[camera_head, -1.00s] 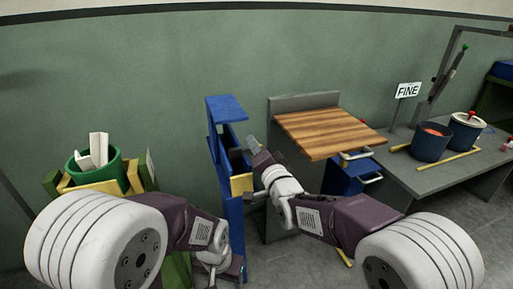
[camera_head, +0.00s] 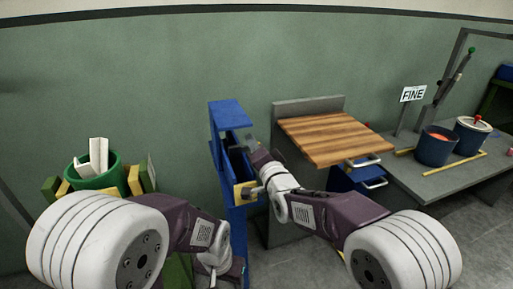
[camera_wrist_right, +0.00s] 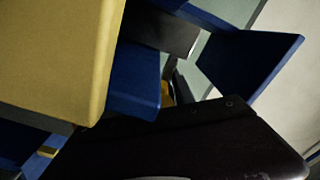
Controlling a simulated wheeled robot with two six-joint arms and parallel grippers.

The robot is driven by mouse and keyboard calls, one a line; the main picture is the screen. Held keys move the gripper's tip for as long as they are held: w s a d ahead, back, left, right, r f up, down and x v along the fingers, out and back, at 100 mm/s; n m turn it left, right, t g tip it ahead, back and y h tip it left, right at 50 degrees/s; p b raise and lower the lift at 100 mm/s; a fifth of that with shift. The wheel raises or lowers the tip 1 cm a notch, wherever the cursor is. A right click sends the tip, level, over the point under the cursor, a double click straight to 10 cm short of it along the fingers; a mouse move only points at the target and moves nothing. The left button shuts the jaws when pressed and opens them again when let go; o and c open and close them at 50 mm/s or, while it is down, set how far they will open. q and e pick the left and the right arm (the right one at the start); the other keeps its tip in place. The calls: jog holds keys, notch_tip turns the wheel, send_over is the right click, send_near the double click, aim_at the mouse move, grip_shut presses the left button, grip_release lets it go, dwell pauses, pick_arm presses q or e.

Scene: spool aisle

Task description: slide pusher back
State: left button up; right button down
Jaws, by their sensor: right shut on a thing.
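A tall blue stand (camera_head: 228,106) with an open channel rises left of centre in the head view. A yellow block (camera_head: 244,192) sits on its front. My right gripper (camera_head: 249,147) reaches into the stand's upper opening, above and behind the yellow block, and is shut on a part there. That part, likely the pusher, is mostly hidden by the gripper. In the right wrist view the yellow block (camera_wrist_right: 50,50) fills the left, with blue parts (camera_wrist_right: 135,80) beside a dark gripper finger. My left gripper (camera_head: 228,272) hangs low left of the stand; its jaws are unclear.
A wood-topped bench (camera_head: 333,138) with blue drawers (camera_head: 362,174) stands right of the stand. A grey table (camera_head: 440,182) with a blue bucket (camera_head: 436,150), a white-lidded bucket (camera_head: 472,136) and a FINE sign (camera_head: 412,93) is farther right. A green bin (camera_head: 97,178) stands left.

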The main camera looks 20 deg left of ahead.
jog(key=shift+s+d, duration=0.1)
jog(key=shift+s, duration=0.05)
jog(key=c, duration=1.1)
grip_release()
jog(key=shift+o, duration=0.2)
jog(key=p+v, duration=0.1)
jog(key=v, duration=0.8)
